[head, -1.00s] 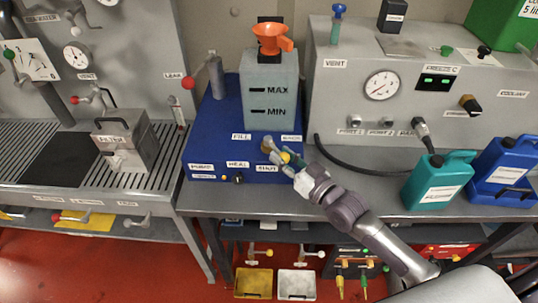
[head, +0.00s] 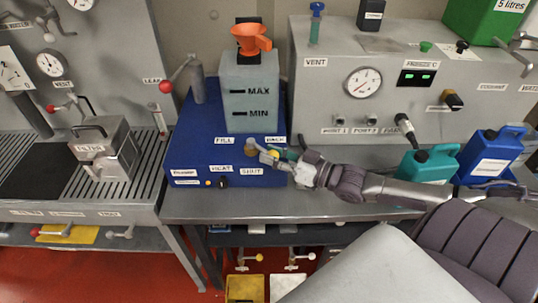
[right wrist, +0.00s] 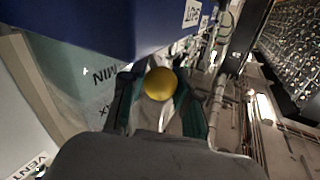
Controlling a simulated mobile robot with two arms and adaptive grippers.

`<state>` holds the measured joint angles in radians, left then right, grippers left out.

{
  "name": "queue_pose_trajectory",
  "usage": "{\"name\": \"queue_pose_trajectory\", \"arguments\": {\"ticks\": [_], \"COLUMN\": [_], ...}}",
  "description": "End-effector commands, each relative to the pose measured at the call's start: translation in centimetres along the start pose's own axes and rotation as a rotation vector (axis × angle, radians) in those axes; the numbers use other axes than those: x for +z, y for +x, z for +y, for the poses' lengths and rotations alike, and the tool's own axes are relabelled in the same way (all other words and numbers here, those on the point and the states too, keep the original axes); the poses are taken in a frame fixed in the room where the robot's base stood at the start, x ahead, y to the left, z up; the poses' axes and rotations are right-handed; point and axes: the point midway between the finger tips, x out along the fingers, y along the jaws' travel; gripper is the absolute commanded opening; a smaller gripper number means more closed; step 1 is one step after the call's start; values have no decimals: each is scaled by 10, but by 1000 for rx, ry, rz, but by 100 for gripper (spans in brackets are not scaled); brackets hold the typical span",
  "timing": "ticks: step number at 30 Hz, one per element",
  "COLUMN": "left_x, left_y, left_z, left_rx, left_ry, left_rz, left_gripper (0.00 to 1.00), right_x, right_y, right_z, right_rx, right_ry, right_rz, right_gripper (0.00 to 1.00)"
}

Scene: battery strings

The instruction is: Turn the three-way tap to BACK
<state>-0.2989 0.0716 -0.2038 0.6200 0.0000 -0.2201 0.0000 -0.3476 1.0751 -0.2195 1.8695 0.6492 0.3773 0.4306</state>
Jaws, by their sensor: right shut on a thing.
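The three-way tap (head: 252,148) is on the front part of the blue box (head: 203,150). Its lever points right and slightly down in the head view, between the BACK label (head: 275,139) and the SHUT label (head: 251,171). The FILL label (head: 224,141) is left of the tap. My right gripper (head: 275,156) comes in from the right and is shut on the lever's yellow knob (head: 273,154). In the right wrist view the yellow knob (right wrist: 160,84) sits between the two dark green fingers. The fingers partly hide the lever. My left gripper is not in view.
A grey tank (head: 250,95) with an orange funnel (head: 252,40) stands behind the tap. A red-knobbed lever (head: 165,87) stands at the box's left. A teal canister (head: 427,165) and a blue canister (head: 490,155) stand right, near my right arm.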

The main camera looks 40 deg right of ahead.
Motion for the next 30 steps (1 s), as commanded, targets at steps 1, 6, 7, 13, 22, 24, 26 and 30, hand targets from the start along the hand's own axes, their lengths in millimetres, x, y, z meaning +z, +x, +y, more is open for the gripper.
{"name": "queue_pose_trajectory", "arguments": {"ticks": [1, 6, 7, 13, 22, 24, 26, 30], "left_x": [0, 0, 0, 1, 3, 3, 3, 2], "left_y": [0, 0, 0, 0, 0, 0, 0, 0], "left_z": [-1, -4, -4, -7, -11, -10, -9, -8], "left_rx": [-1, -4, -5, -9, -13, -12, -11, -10], "left_ry": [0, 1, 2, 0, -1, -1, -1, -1], "left_rz": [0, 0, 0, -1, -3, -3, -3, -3], "left_gripper": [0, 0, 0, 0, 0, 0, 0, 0], "right_x": [0, 0, 0, 0, 1, 1, 2, 2], "right_y": [0, 0, 0, 0, -3, -8, -15, -35], "right_z": [0, 0, 0, 1, 0, 1, 1, 0], "right_rx": [1, 1, 1, 2, 2, 3, 3, 2], "right_ry": [-1, -1, -1, -1, 0, 0, 0, 1], "right_rz": [-1, -1, -1, 0, -2, -2, -5, -7], "right_gripper": [0, 33, 38, 57, 57, 57, 57, 57]}}
